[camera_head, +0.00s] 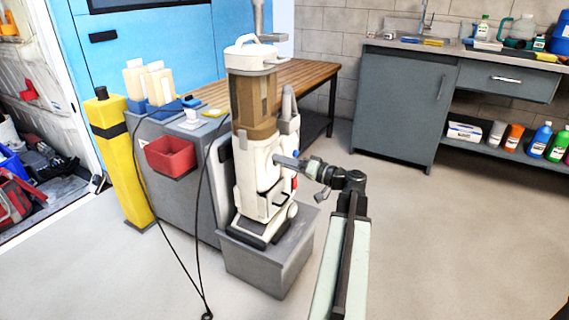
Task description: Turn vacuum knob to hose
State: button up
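A white upright vacuum (262,180) with a brown see-through canister stands on a grey block in the middle of the head view. A small blue part (295,153) and a red part (295,184) show on its right side. I cannot tell which part is the knob, or where it points. My gripper (280,160) reaches in from the right, with its tip at the vacuum's right front side. The tip overlaps the vacuum in the picture; I cannot tell whether it touches. The fingers are too small to tell open from shut.
A grey cabinet (184,195) with a red bin (170,157) stands left of the vacuum, beside a yellow post (122,160). A black cable (200,260) hangs down to the floor. A wooden bench (300,76) stands behind. The floor at right is clear.

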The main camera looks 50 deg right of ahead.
jog(key=c, duration=1.3)
jog(key=shift+o, duration=0.2)
jog(key=shift+m, duration=0.4)
jog(key=m, duration=1.7)
jog(key=shift+f+b, duration=0.3)
jog(key=shift+f, duration=0.05)
jog(key=o, duration=1.4)
